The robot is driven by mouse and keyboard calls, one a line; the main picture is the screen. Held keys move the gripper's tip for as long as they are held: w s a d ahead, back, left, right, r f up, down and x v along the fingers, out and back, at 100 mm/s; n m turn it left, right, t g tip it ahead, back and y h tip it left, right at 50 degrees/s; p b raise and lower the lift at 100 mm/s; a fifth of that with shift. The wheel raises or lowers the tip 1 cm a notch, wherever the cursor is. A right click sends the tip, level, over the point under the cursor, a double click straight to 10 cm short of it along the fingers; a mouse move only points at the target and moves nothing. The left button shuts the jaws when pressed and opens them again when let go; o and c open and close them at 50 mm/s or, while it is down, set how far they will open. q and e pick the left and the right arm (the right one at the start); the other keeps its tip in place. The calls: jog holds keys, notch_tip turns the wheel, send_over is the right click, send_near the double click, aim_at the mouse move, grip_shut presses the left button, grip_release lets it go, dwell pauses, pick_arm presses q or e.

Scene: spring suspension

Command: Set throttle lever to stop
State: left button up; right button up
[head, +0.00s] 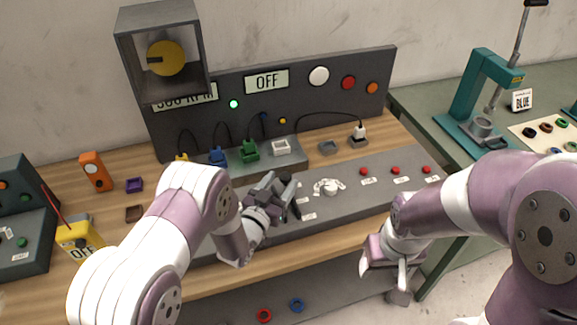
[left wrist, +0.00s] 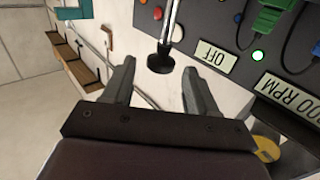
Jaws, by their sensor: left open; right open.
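The throttle lever (left wrist: 171,25) shows in the left wrist view as a thin metal rod with a round black knob (left wrist: 160,62). My left gripper (left wrist: 157,68) is open, with one finger on each side of the knob. The knob appears between the fingertips; I cannot tell whether either finger touches it.
The upright panel carries an OFF display (head: 267,80), a partly covered RPM display (head: 186,97) and a lit green lamp (head: 233,104). A white knob (head: 328,187) and red buttons (head: 395,170) are right of my left gripper. A teal press (head: 478,95) stands on the right table.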

pick_arm(q)
jog(key=x, duration=0.5)
jog(key=shift+w+p, duration=0.15)
jog(key=shift+p, duration=0.25)
jog(key=shift+c, duration=0.3)
